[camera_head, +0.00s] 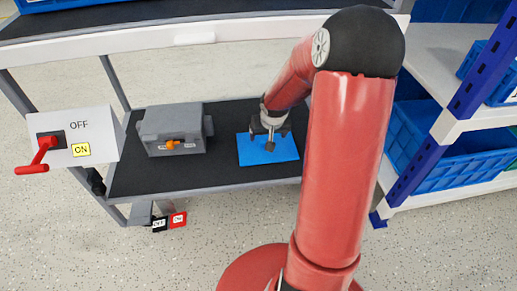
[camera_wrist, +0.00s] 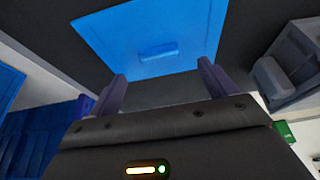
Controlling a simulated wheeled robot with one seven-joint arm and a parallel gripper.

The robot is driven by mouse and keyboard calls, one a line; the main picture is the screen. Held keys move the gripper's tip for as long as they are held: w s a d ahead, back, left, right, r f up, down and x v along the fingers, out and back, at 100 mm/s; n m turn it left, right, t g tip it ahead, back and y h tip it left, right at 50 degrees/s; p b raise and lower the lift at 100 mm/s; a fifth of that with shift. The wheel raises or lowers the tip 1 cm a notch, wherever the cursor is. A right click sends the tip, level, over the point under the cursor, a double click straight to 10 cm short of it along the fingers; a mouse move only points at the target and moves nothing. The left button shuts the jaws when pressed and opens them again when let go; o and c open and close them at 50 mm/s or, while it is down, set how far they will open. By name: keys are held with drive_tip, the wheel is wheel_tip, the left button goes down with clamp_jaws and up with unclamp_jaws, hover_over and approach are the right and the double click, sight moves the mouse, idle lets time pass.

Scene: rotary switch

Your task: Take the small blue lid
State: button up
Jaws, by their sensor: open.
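The blue lid (camera_head: 283,149) is a flat blue rectangle with a small raised handle, lying on the dark lower shelf of the cart in the head view. My gripper (camera_head: 270,143) is over it, and hides part of the lid there. In the wrist view the lid (camera_wrist: 190,28) fills the upper middle, with its handle (camera_wrist: 158,51) near the centre. My gripper (camera_wrist: 162,82) has its two fingers spread apart, with nothing between them. The handle shows beyond the fingertips, roughly in line with the gap. I cannot tell the exact height above the lid.
A grey box (camera_head: 175,130) with an orange rotary knob (camera_head: 171,144) stands left of the lid on the dark shelf (camera_head: 190,180). A white switch panel (camera_head: 90,123) with a red lever is at the far left. Blue crates (camera_head: 450,150) fill a rack on the right. The cart's top shelf overhangs behind.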

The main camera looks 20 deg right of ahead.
sight(250, 153)
drive_tip(key=b+x, duration=0.2)
drive_tip(key=x, duration=0.3)
drive_tip(key=shift+w+d+f, duration=0.15)
drive_tip(key=shift+f, duration=0.25)
drive_tip(key=c, duration=1.1)
